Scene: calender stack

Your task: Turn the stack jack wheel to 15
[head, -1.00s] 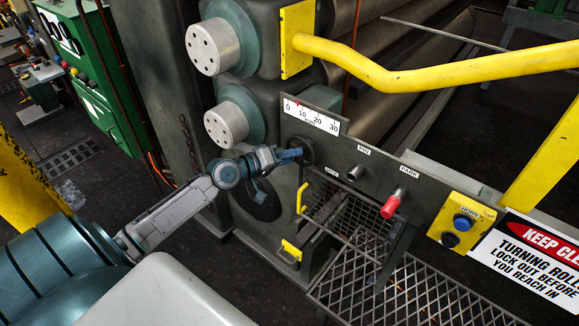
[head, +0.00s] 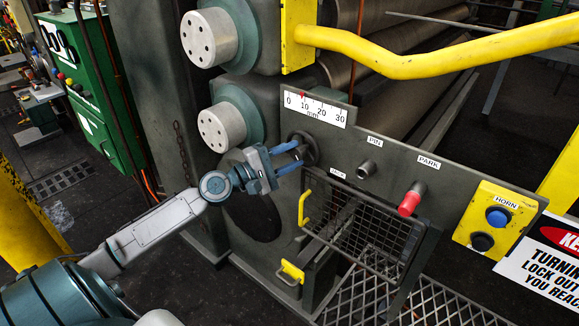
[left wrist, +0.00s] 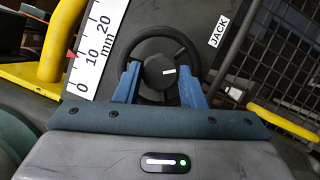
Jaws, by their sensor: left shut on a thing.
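The jack wheel (head: 305,140) is a dark round handwheel on the grey panel, below the mm scale. In the left wrist view the wheel (left wrist: 187,45) shows a dark rim, a hub and a white mark. My left gripper (head: 300,152) reaches it from the left. My right gripper is not in view.
To the right on the panel are the PIN knob (head: 368,169), red PARK knob (head: 410,204) and yellow HORN box (head: 495,218). A wire mesh guard (head: 370,225) hangs below. A yellow rail (head: 430,58) crosses above. Two silver roll ends (head: 216,128) stand at left.

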